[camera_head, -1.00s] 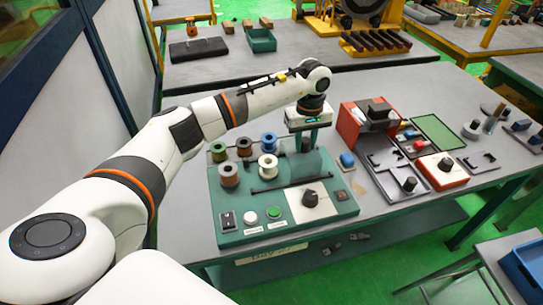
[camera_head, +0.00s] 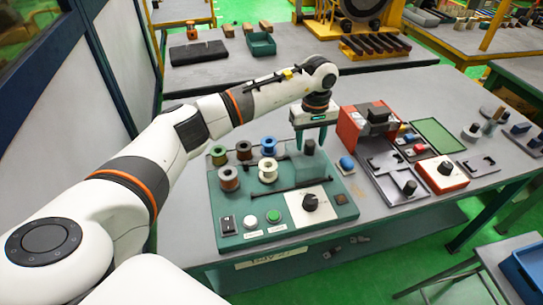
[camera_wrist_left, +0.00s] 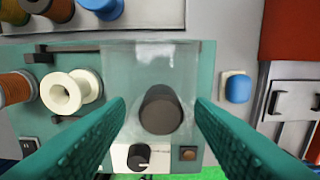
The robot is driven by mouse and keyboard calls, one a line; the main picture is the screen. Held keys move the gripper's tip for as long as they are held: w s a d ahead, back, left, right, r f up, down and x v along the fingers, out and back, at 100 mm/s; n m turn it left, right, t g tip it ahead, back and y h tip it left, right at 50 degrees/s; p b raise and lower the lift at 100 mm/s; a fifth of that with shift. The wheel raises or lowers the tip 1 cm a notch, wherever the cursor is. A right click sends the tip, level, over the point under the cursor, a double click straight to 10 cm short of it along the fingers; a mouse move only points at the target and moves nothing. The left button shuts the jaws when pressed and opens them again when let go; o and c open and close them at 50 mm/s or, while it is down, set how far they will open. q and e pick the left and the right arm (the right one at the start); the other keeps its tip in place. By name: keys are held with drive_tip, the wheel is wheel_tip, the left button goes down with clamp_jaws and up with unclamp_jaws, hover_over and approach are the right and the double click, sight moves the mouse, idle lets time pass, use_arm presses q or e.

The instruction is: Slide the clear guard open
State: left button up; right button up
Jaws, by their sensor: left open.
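The clear guard (camera_head: 312,170) is a see-through cover on the right of the green winding station (camera_head: 238,205). In the left wrist view the guard (camera_wrist_left: 128,80) shows as a pale panel, with a dark round post (camera_wrist_left: 160,110) in front of or behind it; I cannot tell which. My left gripper (camera_head: 311,148) is above the guard, pointing down, with its two teal fingers spread. In the left wrist view the fingers (camera_wrist_left: 160,115) stand on either side of the post, with nothing held. Whether they touch the guard is unclear. My right gripper is out of view.
Several wire spools (camera_head: 268,171) stand left of the guard. A black bar (camera_head: 285,190) lies in front of it, near a black knob (camera_head: 310,202) and push buttons (camera_head: 273,216). A blue part (camera_head: 346,162) and a red box (camera_head: 352,125) are close on the right.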

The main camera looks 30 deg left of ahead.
use_arm(q)
drive_tip(key=shift+r+p, duration=1)
drive_tip(key=shift+r, duration=1.2)
drive_tip(key=shift+f, duration=0.1)
